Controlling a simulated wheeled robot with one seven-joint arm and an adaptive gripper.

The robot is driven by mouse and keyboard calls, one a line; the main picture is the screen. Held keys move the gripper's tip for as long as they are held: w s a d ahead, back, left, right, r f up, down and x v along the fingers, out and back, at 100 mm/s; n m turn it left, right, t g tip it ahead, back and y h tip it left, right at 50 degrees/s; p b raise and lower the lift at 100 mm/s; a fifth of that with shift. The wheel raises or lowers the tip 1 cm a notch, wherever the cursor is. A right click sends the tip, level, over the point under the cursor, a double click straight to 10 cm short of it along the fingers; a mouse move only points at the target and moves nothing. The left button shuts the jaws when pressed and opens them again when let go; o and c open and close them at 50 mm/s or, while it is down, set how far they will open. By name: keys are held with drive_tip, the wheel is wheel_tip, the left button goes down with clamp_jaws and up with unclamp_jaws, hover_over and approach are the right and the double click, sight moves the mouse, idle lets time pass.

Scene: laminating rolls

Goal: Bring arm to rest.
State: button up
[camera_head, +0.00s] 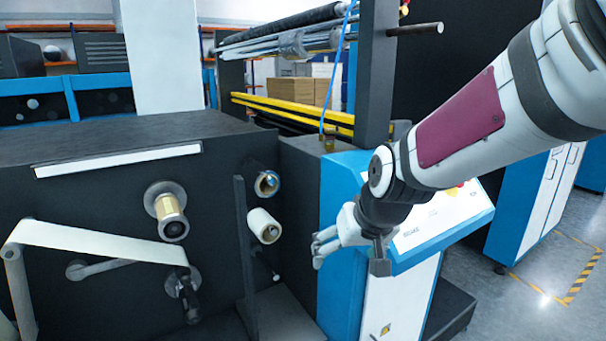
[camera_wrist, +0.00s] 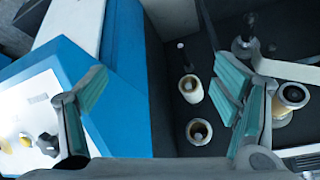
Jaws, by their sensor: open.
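My arm reaches in from the upper right in the head view, and my gripper (camera_head: 345,248) hangs at its end, in front of the blue and white control cabinet (camera_head: 342,190). In the wrist view my gripper (camera_wrist: 165,105) has its two green-padded fingers spread wide, with nothing between them. The fingers are apart from the rolls. A white roll (camera_head: 264,226) sits on a spindle on the dark machine face, left of my gripper; above it is another spindle core (camera_head: 267,184).
The dark laminating machine (camera_head: 90,190) fills the left, with a larger spindle (camera_head: 171,212) and a pale web (camera_head: 95,242) over rollers. A control panel (camera_head: 440,222) lies behind my wrist. Open floor (camera_head: 535,300) with yellow-black marking is at the right.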

drive_tip(key=s+d+r, duration=0.2)
drive_tip(key=s+d, duration=0.1)
drive_tip(key=s, duration=0.4)
drive_tip(key=s+d+r+m+h, duration=0.1)
drive_tip(key=s+d, duration=0.3)
drive_tip(key=s, duration=0.4)
drive_tip(key=s+d+r+h, duration=0.1)
drive_tip(key=s+d+r, duration=0.2)
drive_tip(key=s, duration=0.5)
drive_tip(key=shift+s+d+r+m, duration=0.15)
drive_tip(key=shift+d+m, duration=0.15)
drive_tip(key=shift+d, duration=0.2)
